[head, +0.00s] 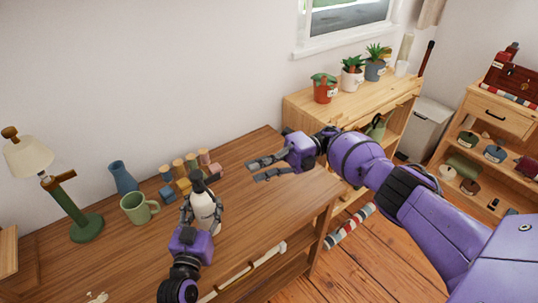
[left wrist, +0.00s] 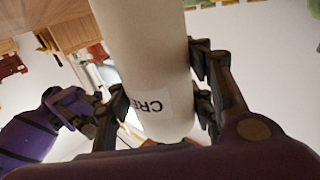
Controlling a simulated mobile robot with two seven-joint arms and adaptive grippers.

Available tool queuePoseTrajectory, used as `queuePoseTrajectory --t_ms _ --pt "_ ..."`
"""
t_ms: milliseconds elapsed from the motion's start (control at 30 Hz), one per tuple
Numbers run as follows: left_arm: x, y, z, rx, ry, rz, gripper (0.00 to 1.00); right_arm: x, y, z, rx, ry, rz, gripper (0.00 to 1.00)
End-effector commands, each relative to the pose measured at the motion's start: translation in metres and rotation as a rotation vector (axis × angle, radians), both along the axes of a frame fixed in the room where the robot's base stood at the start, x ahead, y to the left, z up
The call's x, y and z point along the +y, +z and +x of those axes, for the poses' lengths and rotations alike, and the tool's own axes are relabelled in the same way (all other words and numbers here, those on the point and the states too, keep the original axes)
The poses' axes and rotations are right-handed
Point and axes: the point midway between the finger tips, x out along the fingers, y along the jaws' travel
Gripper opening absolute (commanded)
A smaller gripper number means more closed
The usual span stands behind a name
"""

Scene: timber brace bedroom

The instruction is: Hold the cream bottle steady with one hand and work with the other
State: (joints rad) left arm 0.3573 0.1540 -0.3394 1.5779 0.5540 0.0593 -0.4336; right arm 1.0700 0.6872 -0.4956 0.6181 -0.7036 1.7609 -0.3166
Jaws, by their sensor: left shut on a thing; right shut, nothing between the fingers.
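In the left wrist view the bottle (left wrist: 145,50) fills the middle between the fingers, with part of a label reading "CRE". Whether its base rests on the table is hidden by the gripper. My right gripper (head: 258,170) is shut and empty, right of the bottle and apart from it, above the table's right part. My right arm also shows in the left wrist view (left wrist: 55,115).
A green mug (head: 136,209), blue vase (head: 122,178), several small blocks (head: 184,186) and a green lamp (head: 65,205) stand left of and behind the bottle. The table (head: 245,205) is clear right of the bottle.

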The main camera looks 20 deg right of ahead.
Motion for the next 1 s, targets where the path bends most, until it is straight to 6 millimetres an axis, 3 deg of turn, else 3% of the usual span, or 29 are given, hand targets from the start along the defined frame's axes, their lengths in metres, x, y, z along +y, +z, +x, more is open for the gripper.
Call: queuePoseTrajectory --t_ms 367,400,567,867,1000 --pt "0.000 -0.001 0.000 0.002 0.000 0.001 0.12 -0.007 0.001 0.001 -0.001 0.001 0.000 0.00" --pt "0.000 -0.001 0.000 0.002 0.000 0.001 0.51 -0.007 0.001 0.001 -0.001 0.001 0.000 0.00" --pt "0.000 -0.001 0.000 0.001 0.000 0.000 0.71 -0.007 0.000 0.001 -0.001 0.001 0.000 0.00" --pt "0.000 0.000 -0.001 0.001 0.000 0.000 0.71 -0.007 0.000 0.001 0.000 0.001 0.000 0.00" --pt "0.005 -0.001 -0.010 0.002 0.001 0.001 0.71 -0.007 0.000 0.001 0.000 0.001 0.000 0.00"
